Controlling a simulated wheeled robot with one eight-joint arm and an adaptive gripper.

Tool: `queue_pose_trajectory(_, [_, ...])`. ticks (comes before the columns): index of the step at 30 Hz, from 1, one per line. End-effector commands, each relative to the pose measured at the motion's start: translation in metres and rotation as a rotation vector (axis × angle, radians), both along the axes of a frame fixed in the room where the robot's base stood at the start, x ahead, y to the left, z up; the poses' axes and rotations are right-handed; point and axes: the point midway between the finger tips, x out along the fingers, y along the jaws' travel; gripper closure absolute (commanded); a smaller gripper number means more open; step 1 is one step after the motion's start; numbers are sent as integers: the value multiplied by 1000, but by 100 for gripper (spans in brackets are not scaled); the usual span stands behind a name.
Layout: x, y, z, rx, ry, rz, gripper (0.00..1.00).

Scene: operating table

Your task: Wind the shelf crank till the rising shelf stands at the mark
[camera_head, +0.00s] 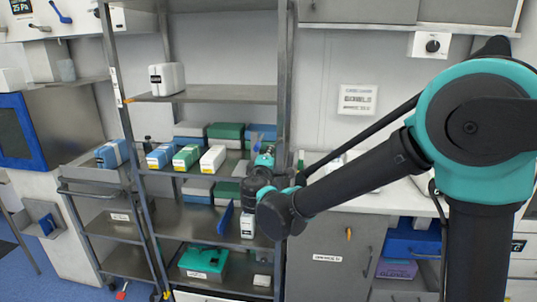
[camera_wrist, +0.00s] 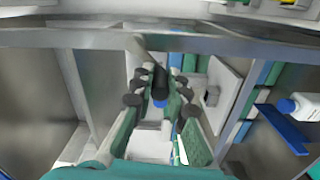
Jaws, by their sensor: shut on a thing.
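My gripper (camera_wrist: 160,84) is shut on a short crank handle (camera_wrist: 176,73), which looks dark with a blue part beside it, between the fingers in the wrist view. In the head view my gripper (camera_head: 265,162) is at the right post of the metal rack, its fingertips partly hidden by my own arm. The rack (camera_head: 284,70) has several shelves. The upper shelf (camera_head: 215,95) carries a white canister (camera_head: 167,79). I cannot tell which shelf is the rising one, and I cannot make out the mark.
Green, blue and white boxes (camera_head: 186,157) fill the middle shelf. In the wrist view a rack bar (camera_wrist: 90,37) crosses above my gripper, and a white bottle (camera_wrist: 300,106) is at right.

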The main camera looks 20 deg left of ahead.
Motion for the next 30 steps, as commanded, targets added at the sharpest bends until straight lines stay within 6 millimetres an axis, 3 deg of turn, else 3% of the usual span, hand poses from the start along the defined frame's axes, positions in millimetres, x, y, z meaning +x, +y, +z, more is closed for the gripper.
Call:
queue_pose_trajectory(14, [-1,0,-1,-11,-1,2,100])
queue_pose_trajectory(15, [-1,0,-1,-11,-1,2,81])
queue_pose_trajectory(19, [-1,0,-1,-11,-2,2,65])
queue_pose_trajectory(30, [-5,-1,0,-11,-3,1,64])
